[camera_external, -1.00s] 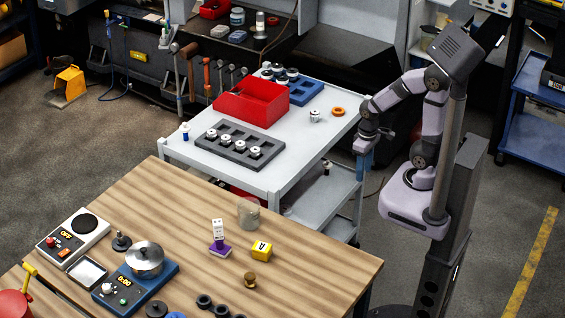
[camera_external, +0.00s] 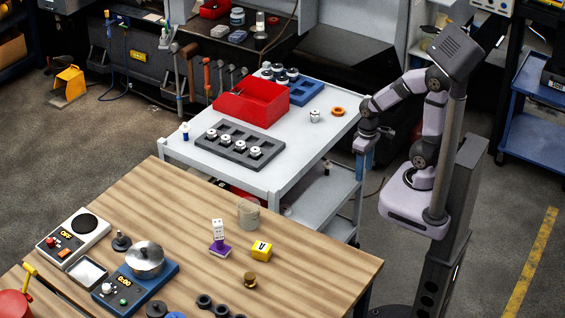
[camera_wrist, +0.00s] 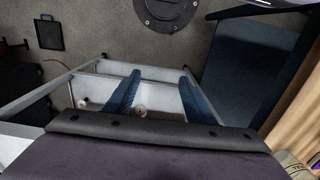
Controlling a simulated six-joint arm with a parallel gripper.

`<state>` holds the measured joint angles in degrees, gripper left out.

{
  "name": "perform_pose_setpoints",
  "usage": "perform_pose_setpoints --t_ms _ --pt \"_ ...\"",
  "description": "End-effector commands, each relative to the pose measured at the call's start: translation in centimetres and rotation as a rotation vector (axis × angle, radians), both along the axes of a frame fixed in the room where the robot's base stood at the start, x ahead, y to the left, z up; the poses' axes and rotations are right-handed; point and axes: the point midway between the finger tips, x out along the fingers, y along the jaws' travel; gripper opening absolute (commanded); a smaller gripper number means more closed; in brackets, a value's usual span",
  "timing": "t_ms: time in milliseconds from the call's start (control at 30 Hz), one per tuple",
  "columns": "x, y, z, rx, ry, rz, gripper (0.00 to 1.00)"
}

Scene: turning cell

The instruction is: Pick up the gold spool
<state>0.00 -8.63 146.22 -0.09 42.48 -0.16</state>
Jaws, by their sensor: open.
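The spool does not show in the wrist view.
The yellow block, a purple-based stand (camera_external: 219,240) and a clear jar (camera_external: 248,213) stand behind the spool. Dark rings (camera_external: 205,301) lie to its left front. The white cart (camera_external: 300,150) carries a red bin (camera_external: 252,102) and trays. The table's right end is clear.

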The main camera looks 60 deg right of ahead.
Motion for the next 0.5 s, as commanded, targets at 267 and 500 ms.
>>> perform_pose_setpoints --t_ms 267,500 --pt "0.2 0.0 4.1 0.0 -0.009 0.0 0.5" --pt "2.0 2.2 6.2 0.035 -0.049 0.059 0.5"
